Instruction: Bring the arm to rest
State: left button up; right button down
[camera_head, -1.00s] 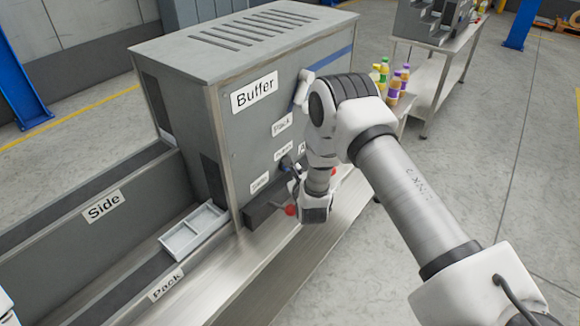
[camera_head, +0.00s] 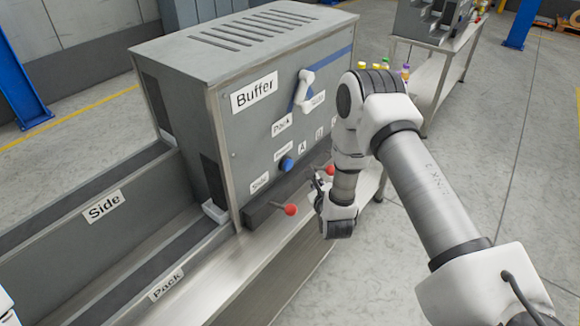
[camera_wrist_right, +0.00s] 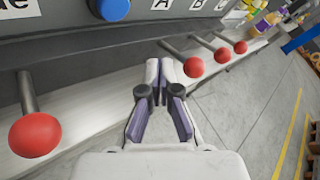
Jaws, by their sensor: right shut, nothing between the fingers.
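My right arm reaches in from the right in the head view, its right gripper (camera_head: 323,188) in front of the case packer's panel, near the lever row. In the right wrist view the gripper (camera_wrist_right: 160,72) has its fingertips together with nothing between them, apart from the red-knobbed levers. One red knob (camera_wrist_right: 35,135) is at the left of that view and another red knob (camera_wrist_right: 193,66) is just right of the fingertips. The blue button (camera_head: 287,164) sits above the levers. My left gripper is not in view.
The grey Buffer cabinet (camera_head: 185,65) carries a white selector handle (camera_head: 303,88) between labels. A steel ledge (camera_head: 262,268) runs below the panel. A white tray end (camera_head: 215,212) shows at the cabinet's lower left corner. A side table (camera_head: 428,85) stands behind; open floor (camera_head: 500,170) lies right.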

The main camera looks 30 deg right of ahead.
dwell(0.4)
jog(key=s+a+f+n+g+y+b, duration=0.1)
jog(key=s+a+f+n+g+y, duration=0.15)
jog(key=s+a+f+n, duration=0.45)
jog(key=s+a+f+n+g+y+b, duration=0.2)
jog(key=s+a+f+n+g, duration=0.2)
jog(key=s+f, duration=0.4)
jog(key=s+a+n+g, duration=0.2)
jog(key=s+n+g, duration=0.1)
jog(key=s+n, duration=0.6)
jog(key=s+a+n+g, duration=0.1)
jog(key=s+n+g, duration=0.3)
jog(key=s+n, duration=0.6)
jog(key=n, duration=0.4)
jog(key=shift+s+a+f+y, duration=0.2)
jog(key=shift+a+f+y, duration=0.05)
jog(key=shift+a+y, duration=0.1)
